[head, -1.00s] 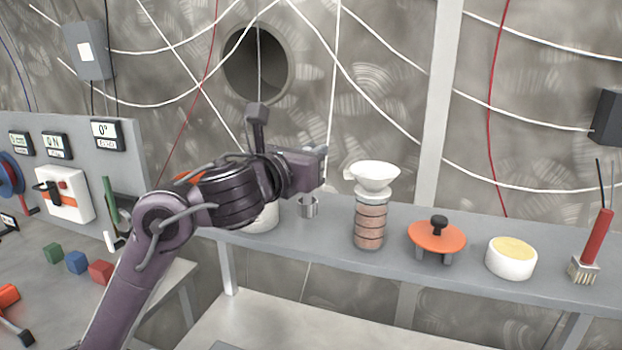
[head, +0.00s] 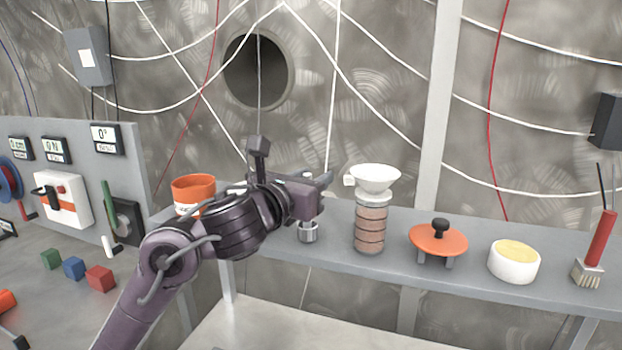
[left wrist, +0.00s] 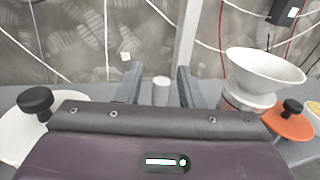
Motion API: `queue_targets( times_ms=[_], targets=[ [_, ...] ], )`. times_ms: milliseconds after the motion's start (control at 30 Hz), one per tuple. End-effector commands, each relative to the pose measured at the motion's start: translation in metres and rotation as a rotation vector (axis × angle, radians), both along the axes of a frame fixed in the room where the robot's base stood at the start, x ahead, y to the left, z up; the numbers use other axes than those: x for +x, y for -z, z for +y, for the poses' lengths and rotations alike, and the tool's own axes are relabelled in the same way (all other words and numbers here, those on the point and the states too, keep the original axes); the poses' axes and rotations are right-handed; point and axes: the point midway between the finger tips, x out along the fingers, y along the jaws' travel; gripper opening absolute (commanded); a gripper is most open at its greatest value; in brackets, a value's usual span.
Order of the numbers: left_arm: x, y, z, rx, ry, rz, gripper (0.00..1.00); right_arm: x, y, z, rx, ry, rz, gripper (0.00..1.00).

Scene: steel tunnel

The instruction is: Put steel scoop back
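The steel scoop (head: 308,232) is a small grey metal cup hanging just below my left gripper (head: 322,184), over the shelf (head: 400,262). In the left wrist view its pale upright handle (left wrist: 160,91) stands between my two fingers (left wrist: 160,84). The scoop moves along with the gripper, so the gripper appears shut on the handle. Narrow gaps seem to show beside the handle, and the exact finger contact is hard to see. I cannot tell whether the cup's underside touches the shelf. My right gripper is not in view.
Right of the scoop stand a white funnel (head: 374,178) on a ringed column (head: 370,228), an orange lid (head: 438,241), a white tub (head: 513,261) and a red-handled brush (head: 598,245). An orange-rimmed pot (head: 193,188) is at left. A black-knobbed white lid (left wrist: 12,128) sits left of the gripper.

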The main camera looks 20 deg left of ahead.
Motion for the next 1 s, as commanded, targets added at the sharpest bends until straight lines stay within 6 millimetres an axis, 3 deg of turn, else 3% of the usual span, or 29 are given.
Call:
queue_targets(
  times_ms=[267,700,1000],
  targets=[
    [-0.001,-0.006,0.0,-0.002,0.0,0.0,0.34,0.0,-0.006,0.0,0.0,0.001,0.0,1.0],
    [-0.086,-0.004,0.02,0.006,-0.002,-0.001,0.34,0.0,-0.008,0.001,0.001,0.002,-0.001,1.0],
    [-0.116,-0.004,0.026,0.001,0.0,0.0,0.34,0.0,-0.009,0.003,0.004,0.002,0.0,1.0]
  ],
)
